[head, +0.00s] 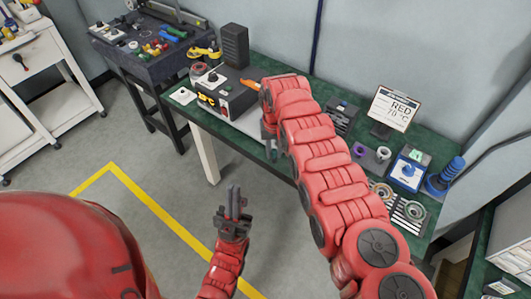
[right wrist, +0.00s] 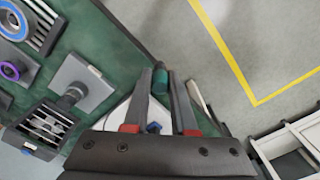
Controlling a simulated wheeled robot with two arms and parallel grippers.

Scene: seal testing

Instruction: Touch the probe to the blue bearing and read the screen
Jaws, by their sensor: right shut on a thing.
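In the right wrist view, a bearing with a blue ring (right wrist: 12,20) lies at the upper left, cut by the edge. I cannot pick out its blue ring in the head view. My right gripper (right wrist: 160,95) is shut on a teal-green piece, apparently the probe (right wrist: 160,80). In the head view, my right gripper (head: 268,140) is mostly hidden beside my arm, near the table's front edge. My left gripper (head: 232,195) hangs over the floor, away from the table; its finger gap is unclear.
A sign (head: 395,108) reads "RED 70 °C". My right arm crosses the green table. Floor in front is clear.

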